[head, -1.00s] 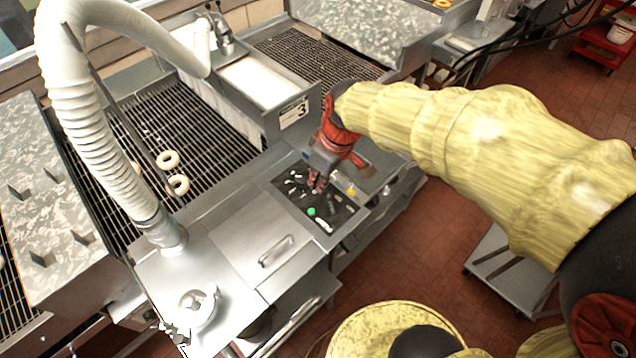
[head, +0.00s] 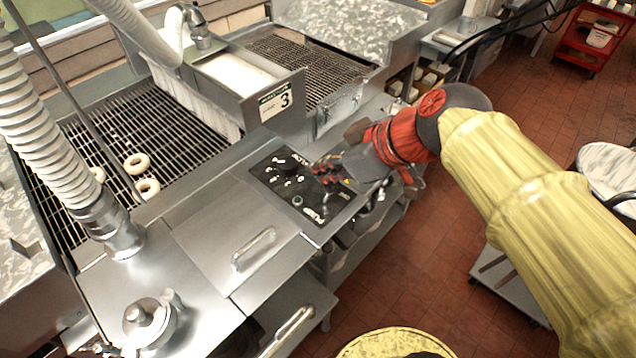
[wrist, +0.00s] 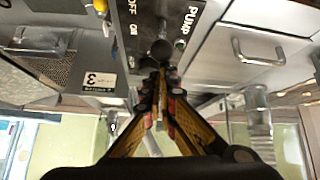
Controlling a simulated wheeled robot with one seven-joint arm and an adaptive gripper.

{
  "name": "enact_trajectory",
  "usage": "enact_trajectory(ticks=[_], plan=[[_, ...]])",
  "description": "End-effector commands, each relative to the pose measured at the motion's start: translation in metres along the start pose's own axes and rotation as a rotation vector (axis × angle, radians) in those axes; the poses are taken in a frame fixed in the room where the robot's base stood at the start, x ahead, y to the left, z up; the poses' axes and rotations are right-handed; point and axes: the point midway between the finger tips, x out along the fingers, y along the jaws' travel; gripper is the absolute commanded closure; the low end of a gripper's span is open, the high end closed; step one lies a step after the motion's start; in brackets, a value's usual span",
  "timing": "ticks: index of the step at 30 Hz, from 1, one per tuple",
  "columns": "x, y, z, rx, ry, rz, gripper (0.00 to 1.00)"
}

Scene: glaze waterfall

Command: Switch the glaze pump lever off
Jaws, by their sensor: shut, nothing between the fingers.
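The black pump panel (head: 268,184) is set in the steel counter. In the wrist view the panel (wrist: 150,70) carries white PUMP, OFF and ON lettering. A dark round lever end (wrist: 161,49) stands out from it, just beyond my fingertips. I cannot tell which label the lever points to, or whether my fingers touch it. A small round lamp (head: 297,201) on the panel looks dull, not lit green. My gripper (head: 322,171) is over the panel's right edge, its fingers together and empty; its closed fingers also show in the wrist view (wrist: 160,85).
A steel housing marked 3 (head: 279,103) stands behind the panel. A white ribbed hose (head: 60,150) rises at left, beside a wire rack (head: 165,125) with several rings. A counter handle (head: 254,249) is in front.

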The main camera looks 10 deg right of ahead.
Motion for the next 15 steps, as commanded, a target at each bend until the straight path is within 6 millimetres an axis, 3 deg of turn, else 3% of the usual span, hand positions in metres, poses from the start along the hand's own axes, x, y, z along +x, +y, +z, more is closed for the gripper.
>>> enact_trajectory(ticks=[1,15], plan=[[0.004,0.000,0.007,0.002,0.025,0.009,1.00],[-0.007,0.000,-0.004,-0.001,0.025,0.004,1.00]])
